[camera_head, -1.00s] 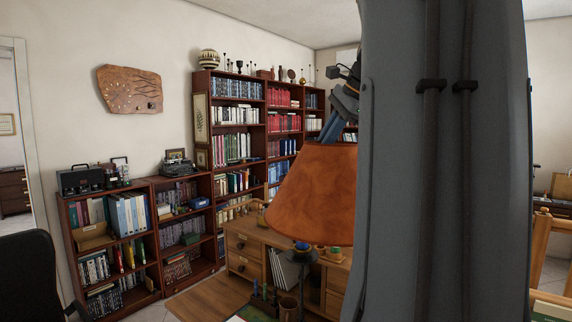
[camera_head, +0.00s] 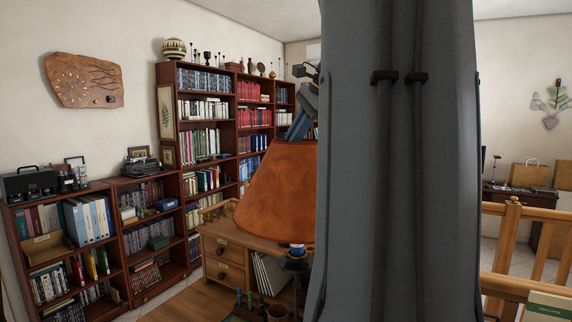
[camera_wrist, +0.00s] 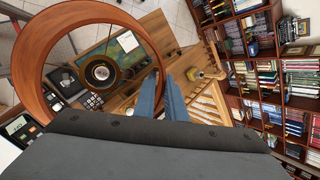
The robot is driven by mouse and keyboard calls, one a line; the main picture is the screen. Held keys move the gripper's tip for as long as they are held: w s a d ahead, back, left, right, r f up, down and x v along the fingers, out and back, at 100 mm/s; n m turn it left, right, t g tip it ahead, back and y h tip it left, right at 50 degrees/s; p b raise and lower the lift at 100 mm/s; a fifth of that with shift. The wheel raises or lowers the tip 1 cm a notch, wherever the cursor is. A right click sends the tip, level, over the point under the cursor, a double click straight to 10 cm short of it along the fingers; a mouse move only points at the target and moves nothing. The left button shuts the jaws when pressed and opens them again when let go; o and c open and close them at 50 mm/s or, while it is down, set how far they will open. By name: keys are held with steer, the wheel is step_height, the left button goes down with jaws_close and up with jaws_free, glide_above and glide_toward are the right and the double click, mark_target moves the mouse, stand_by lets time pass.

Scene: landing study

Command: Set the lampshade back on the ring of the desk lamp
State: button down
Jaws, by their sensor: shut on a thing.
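The orange-brown cone lampshade (camera_head: 272,195) hangs in the air, wide end down, its right side hidden by my arm. My gripper's blue fingers (camera_head: 299,126) meet its upper edge in the head view. In the wrist view my gripper (camera_wrist: 162,92) is shut on the shade's rim at the lower right of its round opening, and the shade (camera_wrist: 38,72) shows as a large hoop. The dark desk lamp (camera_head: 296,263) stands below the shade in the head view. Its round top (camera_wrist: 100,71) shows through the shade's opening. Whether shade and lamp touch is unclear.
Bookcases (camera_head: 205,130) line the wall behind. A wooden railing (camera_head: 507,255) stands at the right. My arm blocks the middle of the head view.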

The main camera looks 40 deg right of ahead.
steer(key=x, duration=0.1)
steer(key=b+x, duration=0.1)
steer(key=shift+s+a+f, duration=0.1)
steer(key=shift+a+f, duration=0.1)
steer(key=shift+f, duration=0.2)
step_height(320, 180, down, 10)
steer(key=b, duration=0.8)
steer(key=shift+r+b, duration=0.25)
steer(key=shift+b, duration=0.05)
steer(key=shift+s+f, duration=0.15)
steer(key=shift+f, duration=0.4)
steer(key=c, duration=1.7)
jaws_free()
steer(key=shift+c, duration=0.2)
steer(key=b+v, duration=0.1)
steer(key=v, duration=0.6)
steer(key=shift+s+r+b, duration=0.2)
steer(key=shift+r+b, duration=0.1)
